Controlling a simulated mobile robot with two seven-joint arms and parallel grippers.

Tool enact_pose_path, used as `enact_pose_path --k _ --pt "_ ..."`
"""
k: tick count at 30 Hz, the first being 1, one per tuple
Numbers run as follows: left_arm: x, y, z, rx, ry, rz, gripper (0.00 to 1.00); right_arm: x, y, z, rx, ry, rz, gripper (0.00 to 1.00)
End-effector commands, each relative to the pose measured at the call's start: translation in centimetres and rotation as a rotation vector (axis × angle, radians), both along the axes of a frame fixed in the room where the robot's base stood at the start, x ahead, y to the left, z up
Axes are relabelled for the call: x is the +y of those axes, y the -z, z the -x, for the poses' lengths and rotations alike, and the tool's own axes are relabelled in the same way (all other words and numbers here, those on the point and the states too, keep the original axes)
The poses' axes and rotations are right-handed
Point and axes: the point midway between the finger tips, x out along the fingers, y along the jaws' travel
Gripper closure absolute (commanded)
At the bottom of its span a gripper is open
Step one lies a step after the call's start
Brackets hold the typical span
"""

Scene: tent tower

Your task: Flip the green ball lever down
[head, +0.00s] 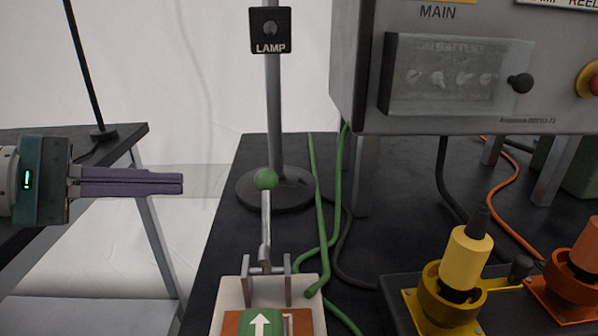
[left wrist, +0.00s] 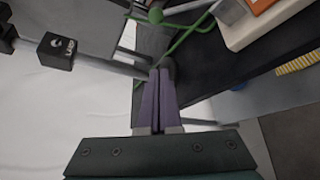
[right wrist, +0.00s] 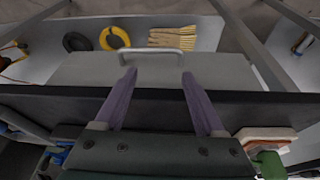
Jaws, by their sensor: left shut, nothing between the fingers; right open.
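The green ball (head: 265,179) tops a thin metal lever (head: 266,215) that stands upright on a white base (head: 232,290) at the table's front. The base carries an orange plate and a green part with a white up arrow (head: 262,325). My left gripper (head: 182,184) is shut and empty, left of the ball and apart from it, at about the same picture height. In the left wrist view the green ball (left wrist: 155,15) shows at the top, beyond the closed fingers (left wrist: 160,72). My right gripper (right wrist: 155,80) is open and empty; it is not in the head view.
A lamp post (head: 273,100) with a round foot stands behind the lever. A grey MAIN panel box (head: 350,60) overhangs at the right. Green cables run right of the lever. Yellow (head: 467,255) and orange plugs stand at the front right. A gap separates the two tables.

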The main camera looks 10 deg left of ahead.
Motion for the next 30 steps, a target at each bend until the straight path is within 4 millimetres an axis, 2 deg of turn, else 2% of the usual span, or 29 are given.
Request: enact_pose_path --k 8,24,25,30 --pt "-0.6 0.3 -0.4 0.000 0.002 0.001 1.00 0.0 0.0 0.0 0.000 0.000 0.000 0.28" --pt "-7.5 3.1 -6.6 -0.001 0.006 -0.002 1.00 -0.1 1.0 0.0 0.001 -0.002 0.003 0.28" --pt "-7.5 2.3 -5.9 0.000 0.006 -0.005 1.00 -0.1 -0.1 0.1 0.003 -0.002 0.003 0.28" --pt "-8.4 1.1 -4.3 0.000 0.006 -0.005 1.00 -0.1 -1.6 0.0 0.001 -0.003 0.003 0.28"
